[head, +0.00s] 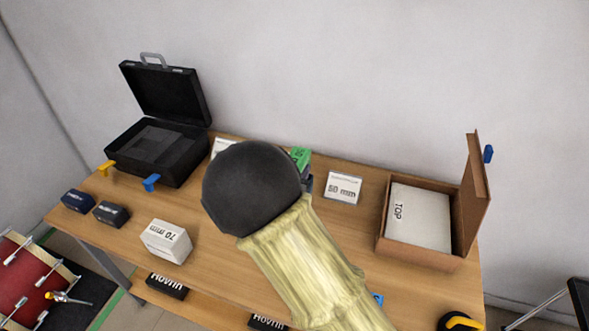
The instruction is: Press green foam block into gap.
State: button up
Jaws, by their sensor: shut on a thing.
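A green block (300,156) with pale marking shows only in part past the right side of my arm, near the back of the table. The rest of it is hidden, and I cannot tell whether it rests on the table or is held. My gripper is hidden behind my arm. An open black case (195,98) stands at the back left, with dark grey padding inside. An open brown box (420,260) stands at the right, holding a white slab (419,217) marked TOP. I cannot make out a gap in either.
The wooden table (215,262) also bears a white 70 mm block (167,241), a white 50 mm card (343,188) and two dark blocks (77,201) (111,214) at left. The case and the box's raised lid (474,195) stand tall. My arm hides the table's middle.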

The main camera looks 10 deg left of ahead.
jog(key=shift+f+b, duration=2.75)
jog(key=shift+f, duration=0.5)
jog(key=o, duration=1.1)
jog(key=shift+d, duration=0.1)
jog(key=s+a+r+b, duration=0.1)
jog(key=s+a+r, duration=0.1)
jog(key=s, duration=1.5)
jog(key=shift+a+r, duration=0.15)
jog(key=shift+a, duration=0.05)
